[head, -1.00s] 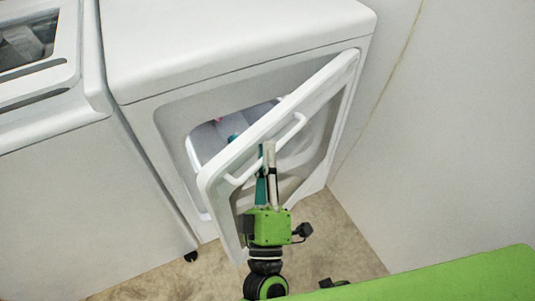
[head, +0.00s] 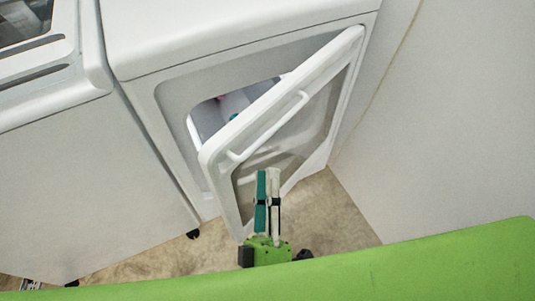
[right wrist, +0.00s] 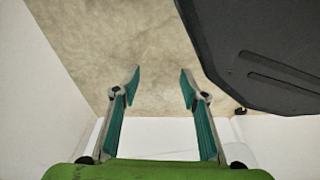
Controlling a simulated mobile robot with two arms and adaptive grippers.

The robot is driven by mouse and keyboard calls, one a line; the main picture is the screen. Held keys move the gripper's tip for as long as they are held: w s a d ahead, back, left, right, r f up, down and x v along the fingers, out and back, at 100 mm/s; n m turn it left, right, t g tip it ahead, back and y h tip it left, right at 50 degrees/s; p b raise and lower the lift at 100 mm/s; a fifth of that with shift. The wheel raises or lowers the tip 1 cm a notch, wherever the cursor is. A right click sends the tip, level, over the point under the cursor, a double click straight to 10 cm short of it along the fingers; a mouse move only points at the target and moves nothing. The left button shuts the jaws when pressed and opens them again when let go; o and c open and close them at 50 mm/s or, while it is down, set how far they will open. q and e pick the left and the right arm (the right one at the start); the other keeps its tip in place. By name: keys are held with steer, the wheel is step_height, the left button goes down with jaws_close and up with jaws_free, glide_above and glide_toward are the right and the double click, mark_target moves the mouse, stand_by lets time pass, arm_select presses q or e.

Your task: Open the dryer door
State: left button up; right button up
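The white dryer door (head: 222,150) stands ajar, swung out from the dryer front (head: 172,95), with its hinge side at the right. A white bar handle (head: 272,132) runs along the door. Part of the drum opening (head: 203,113) shows behind it, and the door hides the rest. My left gripper (head: 268,172) points at the door from below, with its tips short of the handle and nothing held. The teal inner face of one finger shows beside the pale other finger, so it looks open. My right gripper (right wrist: 158,75) is open and empty over the floor.
A second white appliance (head: 85,180) stands close at the left. A wall (head: 450,120) is near the door's right side. Bare floor (head: 330,210) lies below the door. A dark rounded body (right wrist: 270,55) fills the right wrist view's upper right.

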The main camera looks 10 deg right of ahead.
arm_select(q)
steer(key=shift+v, duration=1)
